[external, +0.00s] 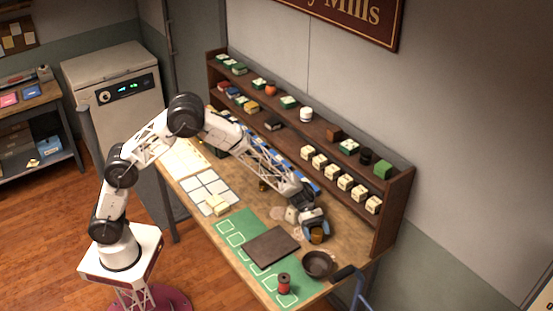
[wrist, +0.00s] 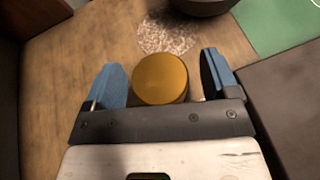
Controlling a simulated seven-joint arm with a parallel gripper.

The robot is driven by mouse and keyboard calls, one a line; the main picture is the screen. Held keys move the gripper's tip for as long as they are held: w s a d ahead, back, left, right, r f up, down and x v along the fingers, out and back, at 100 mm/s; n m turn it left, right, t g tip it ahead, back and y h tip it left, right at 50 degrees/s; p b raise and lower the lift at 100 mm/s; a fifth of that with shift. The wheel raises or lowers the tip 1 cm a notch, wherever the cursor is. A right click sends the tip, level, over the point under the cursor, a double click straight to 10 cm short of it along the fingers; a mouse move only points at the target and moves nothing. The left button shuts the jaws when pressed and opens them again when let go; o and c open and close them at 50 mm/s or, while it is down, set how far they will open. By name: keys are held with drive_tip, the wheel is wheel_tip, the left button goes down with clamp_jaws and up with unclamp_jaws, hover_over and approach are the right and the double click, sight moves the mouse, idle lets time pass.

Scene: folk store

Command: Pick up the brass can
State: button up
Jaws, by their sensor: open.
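The brass can (wrist: 161,79) shows its round golden lid in the wrist view, between the two blue fingers of my gripper (wrist: 160,72). There is a small gap on each side, wider on the right. In the external view the can (external: 316,236) stands on the workbench under my gripper (external: 313,227), which partly hides it. My gripper is open and holds nothing. How far down the can's side the fingers reach is hard to tell.
A dark pan (external: 318,264) lies close to the can. A dark board (external: 271,246) and a red-topped spool (external: 284,284) are on the green mat (external: 233,228). The wooden shelf (external: 393,213) with several boxes rises behind. A pale speckled patch (wrist: 167,37) is beside the can.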

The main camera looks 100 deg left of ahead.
drive_tip(key=shift+c, duration=0.5)
drive_tip(key=c, duration=0.9)
